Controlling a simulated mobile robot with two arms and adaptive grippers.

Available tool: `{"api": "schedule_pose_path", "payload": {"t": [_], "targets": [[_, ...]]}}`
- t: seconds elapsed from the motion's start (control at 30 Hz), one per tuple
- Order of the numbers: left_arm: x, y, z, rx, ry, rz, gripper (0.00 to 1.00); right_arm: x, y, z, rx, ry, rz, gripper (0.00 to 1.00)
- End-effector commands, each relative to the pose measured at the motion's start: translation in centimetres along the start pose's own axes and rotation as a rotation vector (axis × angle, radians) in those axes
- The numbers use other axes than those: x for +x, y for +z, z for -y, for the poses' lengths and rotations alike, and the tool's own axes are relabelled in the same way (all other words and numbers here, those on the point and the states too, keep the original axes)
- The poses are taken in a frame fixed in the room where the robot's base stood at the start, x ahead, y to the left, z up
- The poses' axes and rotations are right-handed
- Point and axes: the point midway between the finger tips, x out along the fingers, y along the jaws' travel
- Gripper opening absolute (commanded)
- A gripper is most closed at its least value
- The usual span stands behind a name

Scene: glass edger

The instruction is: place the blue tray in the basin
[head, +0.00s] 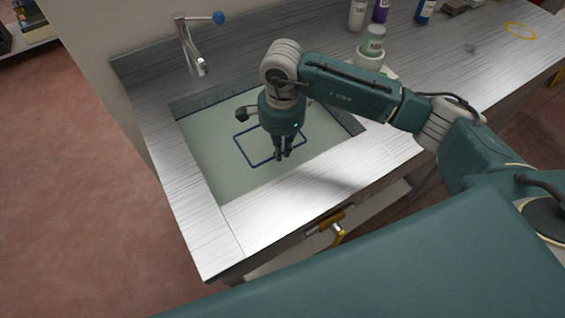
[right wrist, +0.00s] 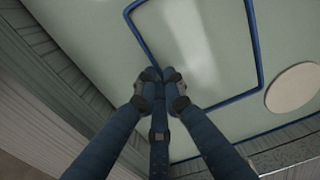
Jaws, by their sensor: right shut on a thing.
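The blue tray (head: 242,150) shows as a thin blue rectangular rim around a pale green middle, inside the basin (head: 205,150) and away from its walls. Its rim also shows in the right wrist view (right wrist: 253,45). My right gripper (head: 283,156) points down over the basin, with its fingertips closed together on the near side of the rim. In the right wrist view the fingers (right wrist: 158,76) meet at the rim and hide a short part of it. I cannot tell whether the tray rests on the basin floor. My left gripper is out of view.
A faucet (head: 191,50) with a blue knob stands behind the basin. Bottles (head: 374,40) and a white cup stand on the counter at the back right, behind my right arm. A pale round disc (right wrist: 293,88) lies beside the tray. The counter strip in front is clear.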

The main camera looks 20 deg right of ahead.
Motion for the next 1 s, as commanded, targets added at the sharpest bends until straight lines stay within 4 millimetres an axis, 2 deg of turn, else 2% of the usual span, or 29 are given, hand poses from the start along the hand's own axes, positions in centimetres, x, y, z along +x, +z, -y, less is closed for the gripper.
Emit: {"api": "schedule_pose_path", "payload": {"t": [0.33,0.53,0.77,0.8,0.87,0.9,1.0], "targets": [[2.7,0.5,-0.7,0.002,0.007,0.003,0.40,5.2,1.1,-0.7,-0.011,-0.001,0.002,0.00],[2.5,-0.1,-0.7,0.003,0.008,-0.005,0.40,5.3,1.1,-0.7,-0.012,-0.003,0.001,0.00],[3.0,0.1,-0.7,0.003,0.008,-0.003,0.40,5.7,1.1,-0.7,-0.012,-0.002,0.001,0.00],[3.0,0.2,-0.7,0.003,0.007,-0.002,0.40,5.8,1.1,-0.8,-0.012,0.001,0.001,0.12],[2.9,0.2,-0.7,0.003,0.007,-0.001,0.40,5.7,1.1,-0.8,-0.012,0.001,0.001,0.24],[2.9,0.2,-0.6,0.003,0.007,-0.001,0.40,5.7,1.1,-0.8,-0.012,0.001,0.001,0.27],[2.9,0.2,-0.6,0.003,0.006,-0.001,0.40,5.7,1.1,-0.8,-0.012,0.001,0.001,0.27]]}}
